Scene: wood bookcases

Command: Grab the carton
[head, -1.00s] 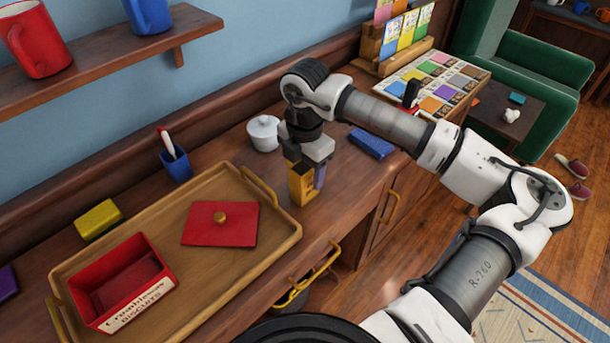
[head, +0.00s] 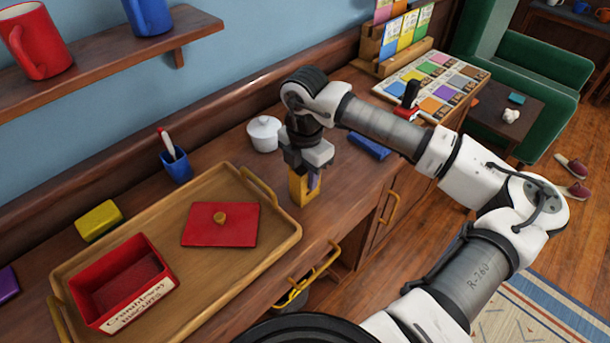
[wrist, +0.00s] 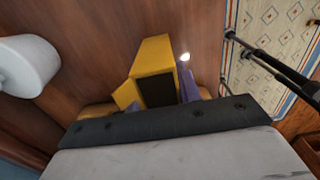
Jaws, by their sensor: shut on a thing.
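The carton (head: 302,189) is a small yellow-orange box standing on the wooden counter, to the right of the tray. My gripper (head: 305,176) points down over it and is shut on its upper part. In the wrist view the yellow carton (wrist: 155,62) shows between the fingers, with a dark face towards the camera and a purple part at its right side. The gripper body hides part of the carton in both views.
A wooden tray (head: 262,252) with a red box (head: 120,283) and red lid (head: 221,226) lies to the left. A white lidded pot (head: 264,134) stands behind my gripper, a blue block (head: 369,145) to its right. The counter's front edge is close.

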